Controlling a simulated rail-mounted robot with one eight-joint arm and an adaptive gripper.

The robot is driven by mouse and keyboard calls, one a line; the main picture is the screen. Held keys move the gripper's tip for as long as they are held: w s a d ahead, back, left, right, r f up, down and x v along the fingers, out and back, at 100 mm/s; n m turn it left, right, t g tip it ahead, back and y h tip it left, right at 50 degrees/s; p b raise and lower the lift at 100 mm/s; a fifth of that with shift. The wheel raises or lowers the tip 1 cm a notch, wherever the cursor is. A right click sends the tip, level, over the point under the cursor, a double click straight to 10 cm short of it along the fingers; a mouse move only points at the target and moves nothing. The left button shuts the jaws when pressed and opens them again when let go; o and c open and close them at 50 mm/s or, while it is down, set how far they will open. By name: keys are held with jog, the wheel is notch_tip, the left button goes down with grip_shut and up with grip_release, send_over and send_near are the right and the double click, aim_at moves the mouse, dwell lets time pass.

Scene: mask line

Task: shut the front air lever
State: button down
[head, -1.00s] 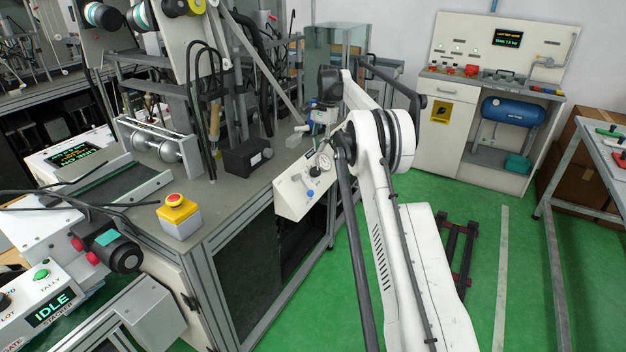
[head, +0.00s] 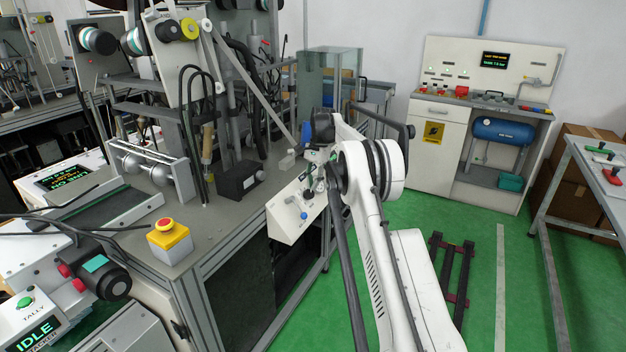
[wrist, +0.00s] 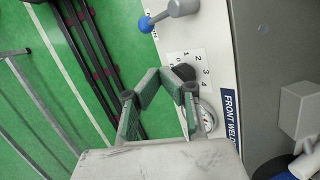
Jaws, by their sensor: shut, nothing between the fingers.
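The front air lever is a grey hub with a blue ball tip (wrist: 147,24) at the top of the wrist view, on a white panel labelled "FRONT WELD" (wrist: 230,120). The ball points left in that view. In the head view the blue tip (head: 304,215) shows low on the slanted panel (head: 285,226). My gripper (wrist: 167,80) is shut and empty, its fingertips beside a black knob (wrist: 184,72) on a 0-to-4 dial, apart from the lever. I cannot tell whether it touches the knob. In the head view my arm partly hides the panel.
A round gauge (wrist: 208,119) sits by my right finger. A blue and white part (wrist: 303,162) is at the wrist view's lower right. A yellow box with a red button (head: 168,238) stands on the bench corner. Green floor right of the bench is mostly clear around a dark pallet (head: 452,275).

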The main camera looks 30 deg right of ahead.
jog(key=x, duration=0.5)
jog(key=shift+f, duration=0.15)
jog(key=a, duration=0.1)
jog(key=s+a, duration=0.1)
jog(key=a, duration=0.1)
jog(key=shift+s+f, duration=0.15)
jog(key=shift+f, duration=0.1)
jog(key=shift+s+a, duration=0.15)
jog(key=shift+a, duration=0.15)
jog(key=shift+a, duration=0.1)
jog(key=shift+a+b, duration=0.1)
jog(key=shift+b, duration=0.25)
jog(key=shift+f, duration=0.1)
jog(key=shift+s, duration=0.15)
